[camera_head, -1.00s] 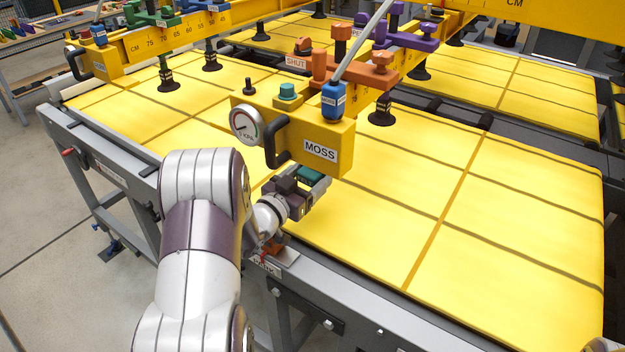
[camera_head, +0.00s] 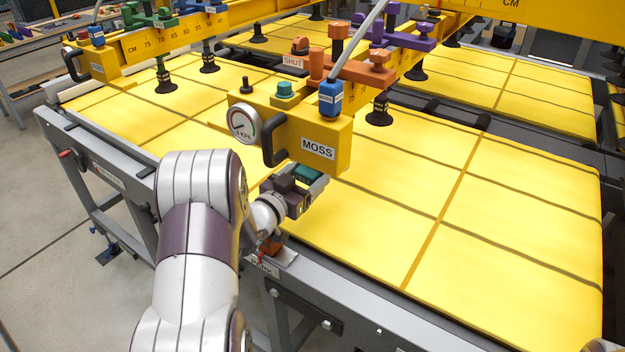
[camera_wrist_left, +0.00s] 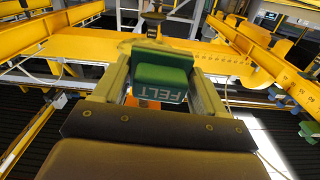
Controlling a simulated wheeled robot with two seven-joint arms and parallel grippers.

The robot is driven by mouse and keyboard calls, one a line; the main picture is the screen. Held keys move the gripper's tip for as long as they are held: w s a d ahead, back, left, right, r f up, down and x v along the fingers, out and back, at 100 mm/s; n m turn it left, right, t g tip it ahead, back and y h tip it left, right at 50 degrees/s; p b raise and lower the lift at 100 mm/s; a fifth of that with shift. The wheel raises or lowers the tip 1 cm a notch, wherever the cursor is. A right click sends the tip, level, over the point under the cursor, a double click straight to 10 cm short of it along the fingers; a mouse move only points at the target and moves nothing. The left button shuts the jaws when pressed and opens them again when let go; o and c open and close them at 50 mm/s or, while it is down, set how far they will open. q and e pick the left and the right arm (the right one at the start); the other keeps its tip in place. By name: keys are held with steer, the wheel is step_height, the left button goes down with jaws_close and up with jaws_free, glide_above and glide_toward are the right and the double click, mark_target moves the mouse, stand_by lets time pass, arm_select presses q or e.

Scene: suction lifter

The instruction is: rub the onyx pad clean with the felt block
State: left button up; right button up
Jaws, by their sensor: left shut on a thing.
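My left gripper (camera_head: 314,182) is shut on the green felt block (camera_head: 309,172), under the yellow box marked MOSS (camera_head: 318,148). In the left wrist view the felt block (camera_wrist_left: 160,75) sits between both fingers, its FELT label upside down. No readable label tells me which is the onyx pad. My right gripper is out of view.
Yellow panels (camera_head: 500,220) lie on the grey frame (camera_head: 300,300) below the lifter. The MOSS box carries a gauge (camera_head: 244,124), a black handle (camera_head: 272,145) and a blue knob (camera_head: 331,98), close above my gripper. Orange clamps (camera_head: 350,70) sit on the beam behind it.

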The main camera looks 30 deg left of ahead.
arm_select(q)
steer(key=shift+d, duration=2.1)
steer(key=shift+a+b, duration=0.3)
steer(key=shift+a, duration=1.95)
steer(key=d, duration=0.4)
steer(key=shift+s+d, duration=0.15)
steer(key=shift+d, duration=0.05)
steer(key=shift+s+a, duration=0.15)
steer(key=shift+s, duration=2.8)
steer(key=shift+s+a, duration=0.15)
steer(key=shift+s, duration=1.35)
